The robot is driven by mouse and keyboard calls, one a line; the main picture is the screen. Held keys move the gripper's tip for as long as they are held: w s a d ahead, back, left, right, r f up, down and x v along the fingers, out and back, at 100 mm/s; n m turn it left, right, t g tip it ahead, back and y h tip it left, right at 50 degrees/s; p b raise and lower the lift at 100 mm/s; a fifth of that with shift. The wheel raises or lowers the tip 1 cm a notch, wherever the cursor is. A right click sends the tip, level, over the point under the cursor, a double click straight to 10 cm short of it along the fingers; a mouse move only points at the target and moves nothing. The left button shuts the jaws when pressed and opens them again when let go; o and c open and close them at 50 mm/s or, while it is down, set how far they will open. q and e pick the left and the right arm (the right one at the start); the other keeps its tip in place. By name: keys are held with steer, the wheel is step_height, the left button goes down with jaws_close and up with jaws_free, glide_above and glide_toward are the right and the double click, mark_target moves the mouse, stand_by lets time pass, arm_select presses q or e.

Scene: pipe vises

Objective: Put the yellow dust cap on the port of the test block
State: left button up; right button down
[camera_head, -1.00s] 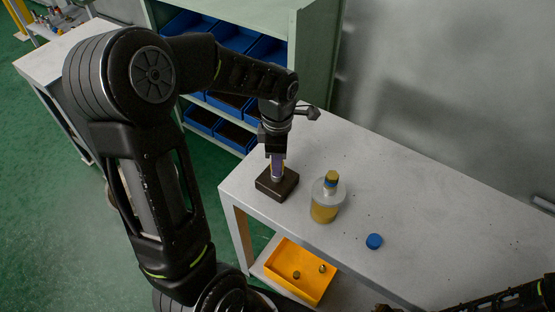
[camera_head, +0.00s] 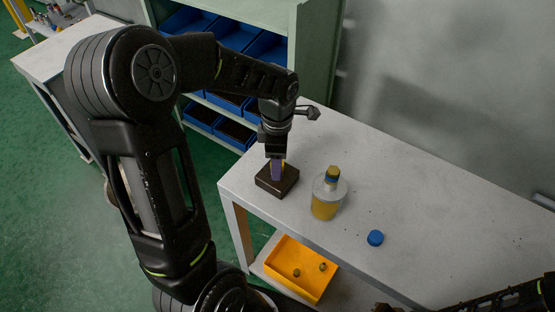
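The dark brown test block (camera_head: 287,184) sits on the left end of the grey bench. My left gripper (camera_head: 278,174) points down over its top, with a purple-grey part at its tip reaching the block's upper face. Small bits of yellow (camera_head: 284,164) show beside the tip; I cannot tell whether they are the dust cap or part of the port. The port is hidden behind the gripper. Whether the fingers are closed on anything is too small to tell. Part of my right arm shows at the lower right; its gripper is not in view.
A grey-and-yellow container (camera_head: 326,207) with a blue and yellow top stands right of the block. A blue cap (camera_head: 375,238) lies farther right. The bench (camera_head: 440,210) is otherwise clear. An orange tray (camera_head: 305,283) holds small parts below. Blue bins (camera_head: 232,138) stand behind.

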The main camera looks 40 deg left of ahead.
arm_select(q)
step_height(320, 180, up, 8)
steer(key=shift+f, duration=0.1)
stand_by(0.6)
stand_by(0.8)
